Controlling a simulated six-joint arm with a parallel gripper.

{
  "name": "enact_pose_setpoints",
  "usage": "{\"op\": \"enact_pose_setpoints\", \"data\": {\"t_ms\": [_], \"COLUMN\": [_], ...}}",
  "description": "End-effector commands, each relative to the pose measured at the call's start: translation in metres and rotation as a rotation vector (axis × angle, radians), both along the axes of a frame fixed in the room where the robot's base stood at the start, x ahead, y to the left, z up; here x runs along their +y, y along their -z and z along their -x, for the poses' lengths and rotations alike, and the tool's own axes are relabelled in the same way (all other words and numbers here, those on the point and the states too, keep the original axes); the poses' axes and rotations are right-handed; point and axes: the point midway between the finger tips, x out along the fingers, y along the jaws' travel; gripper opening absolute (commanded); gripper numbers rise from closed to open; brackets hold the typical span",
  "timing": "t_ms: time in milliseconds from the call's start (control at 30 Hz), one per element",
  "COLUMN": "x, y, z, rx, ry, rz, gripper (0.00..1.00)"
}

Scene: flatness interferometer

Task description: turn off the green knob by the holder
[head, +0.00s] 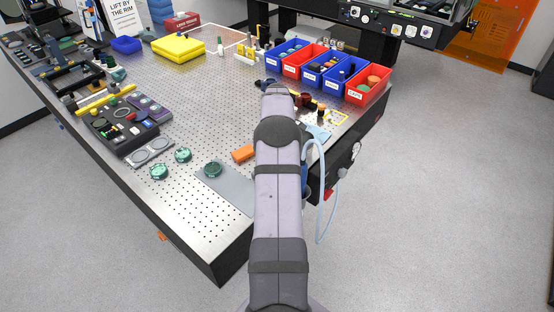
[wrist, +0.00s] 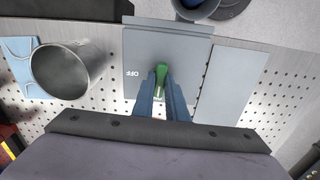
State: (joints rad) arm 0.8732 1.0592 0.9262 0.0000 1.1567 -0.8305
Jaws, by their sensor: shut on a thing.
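In the wrist view, the green knob (wrist: 161,76) stands on a grey plate (wrist: 145,52) with a printed "OFF" mark to the left of the knob. The two blue fingers of my gripper (wrist: 160,88) are shut on the knob from either side. The lower part of the knob and part of the lettering below it are hidden by the fingers. In the head view, my own arm covers the knob and my gripper. I cannot make out the holder for certain.
In the wrist view, a grey metal cup (wrist: 68,68) stands left of the plate. In the head view, red and blue bins (head: 368,85) stand beyond my arm at the right. An orange block (head: 243,153) lies left of my arm. Hoses (head: 322,190) hang at the table edge.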

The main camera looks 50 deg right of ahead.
Motion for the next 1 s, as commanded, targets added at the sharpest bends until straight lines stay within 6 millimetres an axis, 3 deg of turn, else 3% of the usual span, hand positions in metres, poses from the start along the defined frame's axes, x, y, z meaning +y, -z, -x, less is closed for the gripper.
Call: {"op": "enact_pose_setpoints", "data": {"t_ms": [367,1000], "x": [-0.0003,-0.0009], "y": [-0.0009,-0.0021], "z": [-0.0009,-0.0014], "rx": [-0.001,-0.003], "ry": [0.242,0.849], "rz": [0.001,0.002], "gripper": [0.0,0.0]}}
